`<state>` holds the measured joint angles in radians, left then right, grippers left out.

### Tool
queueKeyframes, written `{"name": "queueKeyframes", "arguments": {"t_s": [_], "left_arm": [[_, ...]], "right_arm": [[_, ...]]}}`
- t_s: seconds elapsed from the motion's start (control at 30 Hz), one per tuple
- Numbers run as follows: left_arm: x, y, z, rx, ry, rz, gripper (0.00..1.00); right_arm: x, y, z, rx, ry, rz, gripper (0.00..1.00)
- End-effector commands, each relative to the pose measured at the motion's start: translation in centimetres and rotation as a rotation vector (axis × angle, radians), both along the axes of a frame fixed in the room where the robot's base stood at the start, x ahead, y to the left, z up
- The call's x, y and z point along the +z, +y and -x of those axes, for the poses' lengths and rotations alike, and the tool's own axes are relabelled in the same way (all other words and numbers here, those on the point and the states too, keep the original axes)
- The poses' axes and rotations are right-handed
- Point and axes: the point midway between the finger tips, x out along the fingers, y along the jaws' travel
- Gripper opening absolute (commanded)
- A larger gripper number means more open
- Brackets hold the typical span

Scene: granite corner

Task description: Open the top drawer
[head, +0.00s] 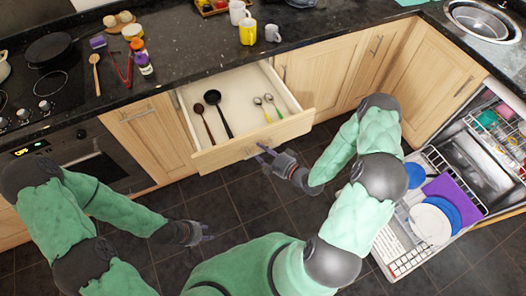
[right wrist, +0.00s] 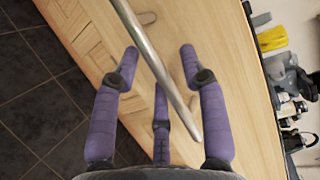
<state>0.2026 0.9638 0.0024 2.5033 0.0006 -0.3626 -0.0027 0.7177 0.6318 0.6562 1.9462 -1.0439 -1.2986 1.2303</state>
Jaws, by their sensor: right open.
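The top drawer (head: 266,137) stands pulled out below the counter. Inside lie two dark ladle-like utensils (head: 219,113) and two smaller spoons (head: 267,107) with yellow and green handles. My right gripper (head: 264,152) is at the drawer front. In the right wrist view its purple fingers (right wrist: 158,58) are spread apart, with the metal bar handle (right wrist: 152,55) running between them; I cannot tell whether they touch it. My left gripper (head: 204,236) hangs low over the floor at left, away from the drawer; its jaw state is too small to tell.
An open dishwasher (head: 405,255) with dishes fills the right side. An oven (head: 85,160) and hob are at left. The counter (head: 195,55) holds mugs, bottles and utensils. Dark tiled floor (head: 225,205) is free between my arms.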

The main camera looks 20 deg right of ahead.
Motion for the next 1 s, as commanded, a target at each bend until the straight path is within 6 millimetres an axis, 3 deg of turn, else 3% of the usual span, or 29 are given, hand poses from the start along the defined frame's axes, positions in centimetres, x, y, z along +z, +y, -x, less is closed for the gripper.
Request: {"name": "queueKeyframes", "arguments": {"t_s": [0.27,0.7,1.0], "left_arm": [[0.0,0.0,0.0,0.0,0.0,0.0,0.4],[0.0,0.0,0.0,0.0,0.0,0.0,0.4],[0.0,0.0,0.0,0.0,0.0,0.0,0.4]], "right_arm": [[0.3,-0.8,1.3,-0.004,0.001,0.001,0.43],[1.6,-3.8,7.9,-0.005,0.002,0.001,0.43],[2.1,-4.9,10.4,-0.002,0.001,0.0,0.43]]}}
